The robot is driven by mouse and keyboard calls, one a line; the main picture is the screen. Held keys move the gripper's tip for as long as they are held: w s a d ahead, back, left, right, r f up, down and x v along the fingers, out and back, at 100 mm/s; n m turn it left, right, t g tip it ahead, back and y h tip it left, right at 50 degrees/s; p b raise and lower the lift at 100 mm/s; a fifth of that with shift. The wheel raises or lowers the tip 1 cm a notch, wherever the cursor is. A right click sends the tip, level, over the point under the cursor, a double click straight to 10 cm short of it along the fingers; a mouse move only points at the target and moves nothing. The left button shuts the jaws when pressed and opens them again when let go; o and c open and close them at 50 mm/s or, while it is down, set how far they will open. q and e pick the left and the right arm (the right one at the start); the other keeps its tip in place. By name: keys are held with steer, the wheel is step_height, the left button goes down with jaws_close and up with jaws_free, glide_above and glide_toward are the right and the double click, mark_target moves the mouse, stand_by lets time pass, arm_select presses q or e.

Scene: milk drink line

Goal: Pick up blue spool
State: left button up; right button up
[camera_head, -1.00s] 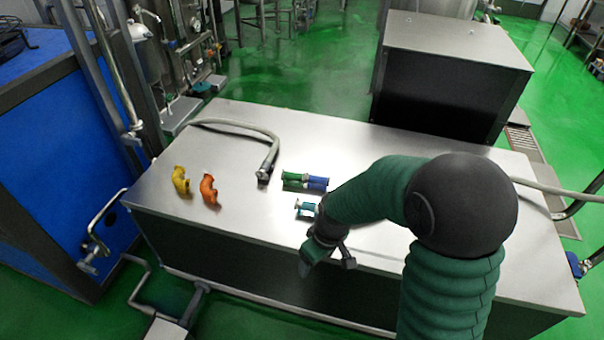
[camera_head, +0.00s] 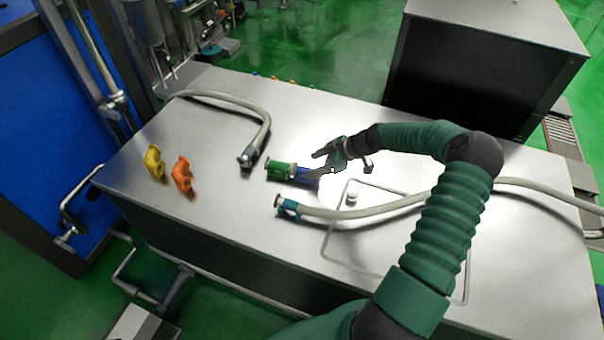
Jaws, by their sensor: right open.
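The blue spool (camera_head: 305,176) lies on the steel table, end to end with a green spool (camera_head: 280,171) on its left. My right gripper (camera_head: 325,163) is open and hangs just above the right end of the blue spool, partly covering it. I cannot tell whether the fingers touch the spool. My left gripper is out of view.
A grey hose with a teal end (camera_head: 287,207) lies in front of the spools. Another hose (camera_head: 262,125) curves at the left. Yellow (camera_head: 154,161) and orange (camera_head: 182,174) elbow pipes stand at the table's left. A large steel-topped box (camera_head: 490,75) is behind.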

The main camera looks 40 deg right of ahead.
mark_target(312, 168)
steer(key=w+f, duration=0.1)
steer(key=f, duration=0.1)
steer(key=w+d+f, duration=0.1)
steer(key=f, duration=0.1)
steer(key=w+d+f, duration=0.1)
steer(key=f, duration=0.1)
steer(key=shift+w+a+f, duration=0.9)
steer(key=shift+a, duration=0.1)
steer(key=shift+w+a, duration=0.35)
steer(key=shift+a, duration=0.5)
steer(key=shift+s+d+f, duration=0.1)
steer(key=shift+d+f, duration=0.05)
steer(key=shift+d, duration=0.3)
steer(key=c, duration=0.4)
steer(key=shift+d+f, duration=0.2)
steer(key=shift+d, duration=0.2)
steer(key=c, duration=0.4)
steer(key=shift+a+r, duration=0.1)
steer(key=shift+a, duration=0.15)
steer(key=c, duration=0.5)
steer(key=shift+a+r, duration=0.1)
steer(key=shift+a, duration=0.1)
jaws_close()
steer(key=shift+a+r, duration=0.1)
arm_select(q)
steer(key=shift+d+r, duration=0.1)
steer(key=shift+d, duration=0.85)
